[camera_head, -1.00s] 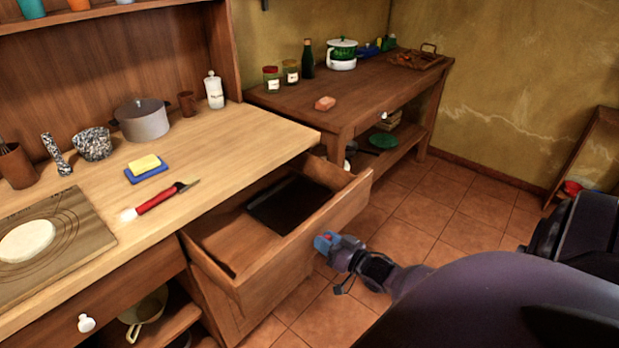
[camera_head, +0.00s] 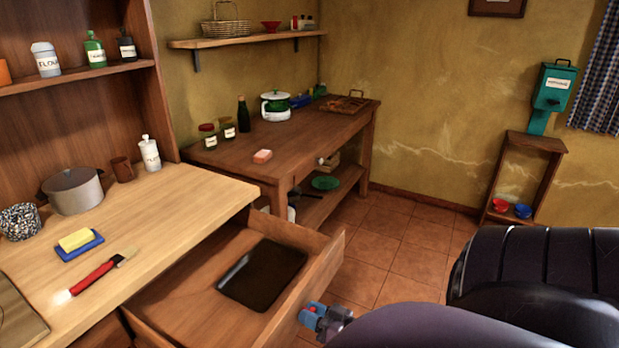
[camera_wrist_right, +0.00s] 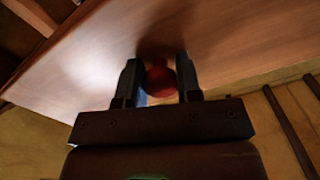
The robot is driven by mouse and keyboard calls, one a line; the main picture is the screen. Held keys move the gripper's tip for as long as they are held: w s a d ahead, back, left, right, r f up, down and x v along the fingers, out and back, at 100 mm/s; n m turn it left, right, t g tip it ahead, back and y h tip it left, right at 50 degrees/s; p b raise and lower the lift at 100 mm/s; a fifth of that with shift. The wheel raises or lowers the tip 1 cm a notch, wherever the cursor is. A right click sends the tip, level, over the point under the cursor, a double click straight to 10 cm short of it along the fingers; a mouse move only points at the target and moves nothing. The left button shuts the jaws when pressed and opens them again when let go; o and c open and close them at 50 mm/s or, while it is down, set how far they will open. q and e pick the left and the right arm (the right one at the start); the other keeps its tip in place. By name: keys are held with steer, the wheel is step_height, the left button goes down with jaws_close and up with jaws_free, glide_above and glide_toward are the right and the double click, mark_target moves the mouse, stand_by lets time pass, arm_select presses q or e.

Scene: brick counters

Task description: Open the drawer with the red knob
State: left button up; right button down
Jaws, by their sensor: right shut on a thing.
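The drawer (camera_head: 318,282) under the light wooden counter stands pulled out, with a dark flat tray (camera_head: 262,274) lying inside it. My right gripper (camera_head: 311,315) is at the outer face of the drawer front, shut on the red knob. In the right wrist view the red knob (camera_wrist_right: 160,79) sits between the two fingers of my right gripper (camera_wrist_right: 161,82), against the drawer front (camera_wrist_right: 230,45). In the head view the knob is mostly hidden by the fingers. My left gripper is not in view.
The counter (camera_head: 190,215) holds a grey pot (camera_head: 73,191), a yellow sponge on a blue dish (camera_head: 79,244) and a red-handled brush (camera_head: 95,280). A darker wooden table (camera_head: 330,128) stands behind the drawer. The tiled floor (camera_head: 400,255) right of the drawer is clear.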

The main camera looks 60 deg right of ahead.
steer(key=c, duration=0.8)
jaws_free()
steer(key=shift+s, duration=0.1)
steer(key=s, duration=1)
steer(key=shift+s+d, duration=0.3)
steer(key=shift+d, duration=0.1)
